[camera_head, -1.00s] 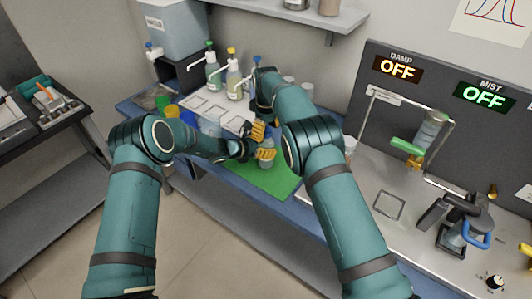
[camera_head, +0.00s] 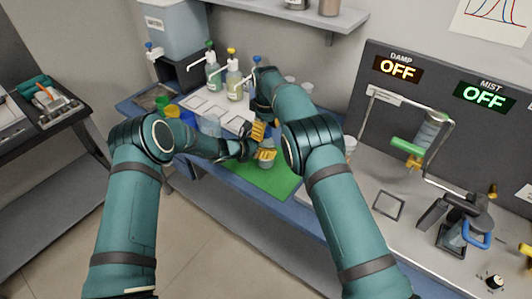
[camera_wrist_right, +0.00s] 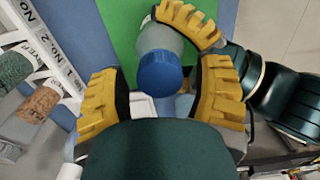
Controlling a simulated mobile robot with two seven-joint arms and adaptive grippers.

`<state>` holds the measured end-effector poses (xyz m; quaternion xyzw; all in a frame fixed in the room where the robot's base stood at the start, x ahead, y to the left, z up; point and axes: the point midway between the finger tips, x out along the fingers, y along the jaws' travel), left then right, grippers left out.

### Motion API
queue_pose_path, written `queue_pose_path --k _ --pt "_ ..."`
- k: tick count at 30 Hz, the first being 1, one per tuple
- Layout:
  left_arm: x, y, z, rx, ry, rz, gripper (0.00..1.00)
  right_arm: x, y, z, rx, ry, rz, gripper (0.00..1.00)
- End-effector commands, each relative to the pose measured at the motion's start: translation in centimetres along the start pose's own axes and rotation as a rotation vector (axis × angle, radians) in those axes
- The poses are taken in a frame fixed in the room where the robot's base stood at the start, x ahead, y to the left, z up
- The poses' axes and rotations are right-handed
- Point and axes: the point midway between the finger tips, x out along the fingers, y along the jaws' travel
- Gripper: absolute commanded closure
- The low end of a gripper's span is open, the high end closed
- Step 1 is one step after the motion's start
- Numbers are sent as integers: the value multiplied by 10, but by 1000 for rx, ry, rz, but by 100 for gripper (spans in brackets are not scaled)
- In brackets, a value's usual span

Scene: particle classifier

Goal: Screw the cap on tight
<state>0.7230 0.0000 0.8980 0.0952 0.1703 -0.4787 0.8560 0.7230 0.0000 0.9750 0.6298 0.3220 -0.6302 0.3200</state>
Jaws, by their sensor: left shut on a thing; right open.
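The blue cap (camera_wrist_right: 163,72) sits at the end of a pale, translucent bottle (camera_wrist_right: 157,38) in the right wrist view. Whether it is fully seated I cannot tell. My left gripper (camera_head: 262,143) is shut on the bottle over the green mat; one yellow finger curves around the bottle in the right wrist view. My right gripper (camera_wrist_right: 160,92) is open, its yellow fingers standing apart on either side of the cap. In the head view the cap and most of the bottle are hidden by grippers and arms.
The green mat (camera_head: 285,181) lies on the blue bench. Pump bottles (camera_head: 233,82) and a white tray (camera_head: 200,104) stand behind. Colored cups (camera_head: 172,111) are at the left. A metal stand (camera_head: 388,205) and clamp devices fill the right bench.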

Motion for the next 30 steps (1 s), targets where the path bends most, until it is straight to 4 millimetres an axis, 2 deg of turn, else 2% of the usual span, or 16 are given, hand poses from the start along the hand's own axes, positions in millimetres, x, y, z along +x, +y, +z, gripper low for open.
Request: queue_pose_path --k 12,19,20,22,30 --pt "0 0 0 0 -1 0 100 -43 0 0 0 2 1 35" --pt "0 0 0 0 -1 0 100 -44 0 0 0 0 0 35" --pt "0 0 0 0 -1 0 100 -44 0 0 0 0 0 26" --pt "0 0 0 0 -1 0 100 -44 0 0 0 0 0 2" --pt "0 0 0 0 -1 0 100 -45 0 0 0 1 1 0"
